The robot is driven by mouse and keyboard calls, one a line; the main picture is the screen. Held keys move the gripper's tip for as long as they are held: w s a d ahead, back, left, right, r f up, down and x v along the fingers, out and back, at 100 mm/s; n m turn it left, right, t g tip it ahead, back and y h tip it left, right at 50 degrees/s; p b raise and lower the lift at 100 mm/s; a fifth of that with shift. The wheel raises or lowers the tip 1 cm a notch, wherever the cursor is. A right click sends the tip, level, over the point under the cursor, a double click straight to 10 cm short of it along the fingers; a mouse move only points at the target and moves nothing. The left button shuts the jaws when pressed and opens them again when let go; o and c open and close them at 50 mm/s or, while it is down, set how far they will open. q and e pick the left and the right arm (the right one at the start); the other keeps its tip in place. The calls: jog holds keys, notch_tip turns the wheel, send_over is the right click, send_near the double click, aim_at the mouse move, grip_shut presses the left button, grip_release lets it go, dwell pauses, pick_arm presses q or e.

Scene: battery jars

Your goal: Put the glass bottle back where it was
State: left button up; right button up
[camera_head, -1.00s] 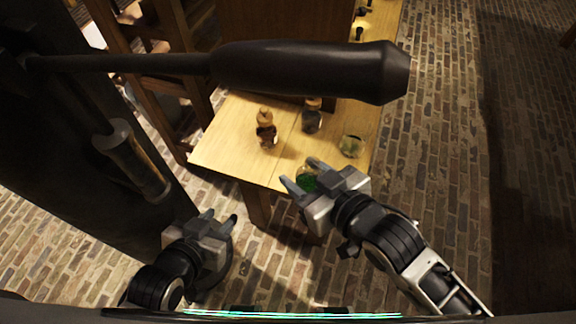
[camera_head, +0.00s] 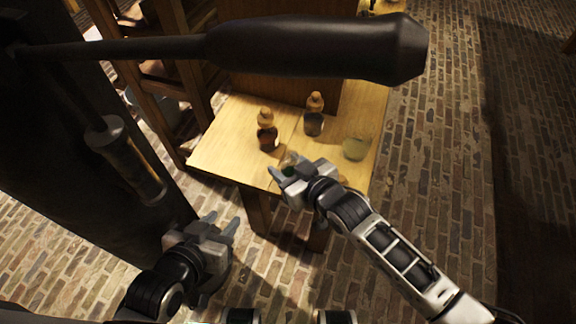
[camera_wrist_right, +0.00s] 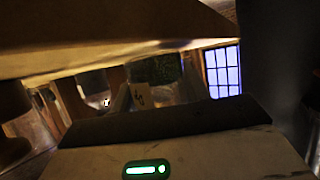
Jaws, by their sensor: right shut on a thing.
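The glass bottle (camera_head: 289,160) has green contents and is mostly hidden behind my right gripper (camera_head: 280,174), at the table's front edge. The right gripper is shut on it; whether the bottle touches the table cannot be told. In the right wrist view a dark green textured mass (camera_wrist_right: 155,68), apparently its contents, shows near a small pale label (camera_wrist_right: 140,96). My left gripper (camera_head: 221,222) is open and empty, low on the left, away from the table.
On the wooden table (camera_head: 225,145) stand a cork-topped jar with dark red contents (camera_head: 267,137), a cork-topped dark jar (camera_head: 314,122) and a round pale green jar (camera_head: 355,147). A large dark handle-shaped object (camera_head: 320,48) crosses the upper view. The table's left part is clear.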

jog(key=shift+f, duration=0.15)
jog(key=o, duration=1)
jog(key=shift+o, duration=0.2)
jog(key=shift+r, duration=0.3)
jog(key=p+v, duration=0.2)
jog(key=v, duration=1)
jog(key=s+d+f+m+h, duration=0.4)
jog(key=s+d+m+h, duration=0.1)
jog(key=d, duration=0.3)
jog(key=shift+d, duration=0.3)
jog(key=shift+s+f, duration=0.1)
